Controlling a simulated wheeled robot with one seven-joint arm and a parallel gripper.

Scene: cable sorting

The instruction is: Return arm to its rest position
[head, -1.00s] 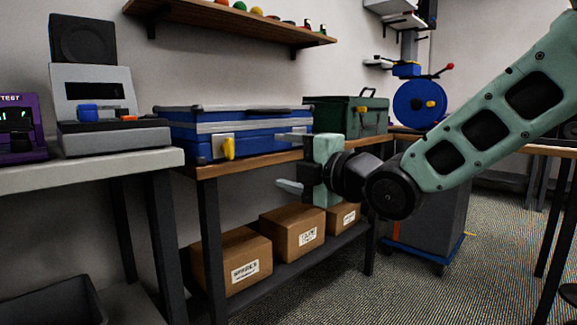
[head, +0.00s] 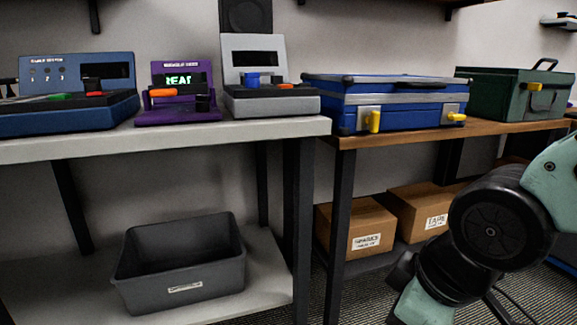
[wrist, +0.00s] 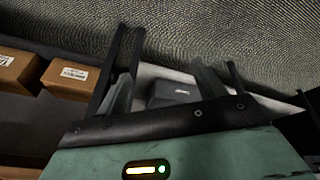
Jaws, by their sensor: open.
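My arm (head: 495,225) is bent at the lower right of the head view, with its pale green lower end pointing down and cut off by the bottom edge. The fingers are out of the head view. In the wrist view, my gripper (wrist: 172,72) shows two dark fingers spread wide apart with nothing held between them. It hangs in free air in front of the benches. Beyond the fingers the wrist view shows the carpet, a pale shelf and a grey bin.
A grey bin (head: 180,265) stands on the lower shelf of the pale bench (head: 240,130). Cardboard boxes (head: 355,232) sit under the wooden bench (head: 500,130), which holds a blue case (head: 400,105) and a green case (head: 515,95). Testers, one purple (head: 178,95), stand on the pale bench.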

